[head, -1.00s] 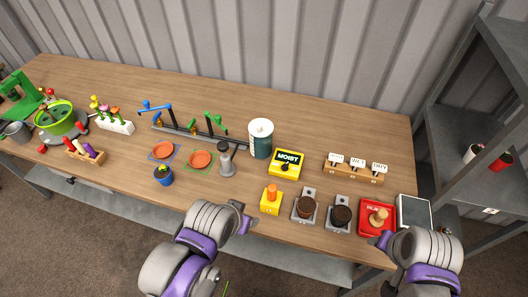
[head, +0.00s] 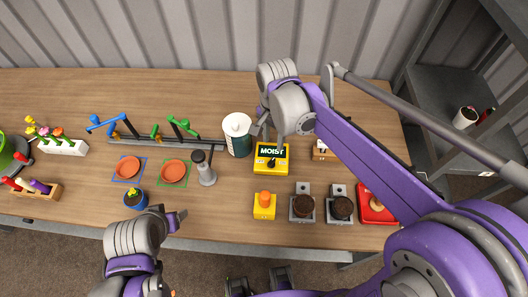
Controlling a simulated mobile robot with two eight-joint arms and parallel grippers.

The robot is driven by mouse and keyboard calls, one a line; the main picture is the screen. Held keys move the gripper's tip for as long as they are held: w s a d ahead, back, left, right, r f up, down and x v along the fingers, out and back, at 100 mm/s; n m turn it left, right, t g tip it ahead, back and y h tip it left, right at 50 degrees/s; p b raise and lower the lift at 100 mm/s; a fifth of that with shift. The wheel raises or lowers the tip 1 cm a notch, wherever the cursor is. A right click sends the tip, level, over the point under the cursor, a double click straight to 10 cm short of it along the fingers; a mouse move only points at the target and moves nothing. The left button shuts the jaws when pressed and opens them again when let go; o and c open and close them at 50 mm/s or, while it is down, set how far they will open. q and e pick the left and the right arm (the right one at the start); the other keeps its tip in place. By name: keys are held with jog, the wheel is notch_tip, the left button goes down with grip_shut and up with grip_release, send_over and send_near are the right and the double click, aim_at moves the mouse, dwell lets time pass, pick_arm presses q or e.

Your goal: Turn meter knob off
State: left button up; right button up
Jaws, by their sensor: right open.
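The yellow meter (head: 262,169) stands on the table, right of the middle. Its dark screen reads "MOIST". Its black knob (head: 271,163) sits below the screen on the front face. My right gripper (head: 271,136) is open and points down just above and behind the meter, near the screen's top edge. No contact with the knob shows. My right arm reaches in from the lower right and covers part of the table right of the meter. My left gripper (head: 177,219) is by the front table edge, left of centre. Its jaw opening is hard to make out.
A white and dark green canister (head: 238,135) stands close left of the meter. A yellow block with an orange button (head: 264,206) is in front. A grey pepper-mill-like object (head: 205,172) stands left.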

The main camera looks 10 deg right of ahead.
aim_at(273, 160)
notch_tip(273, 160, down, 10)
jog(key=shift+s+r+b, duration=0.1)
jog(key=shift+r+b, duration=0.1)
jog(key=shift+b, duration=0.15)
grip_shut()
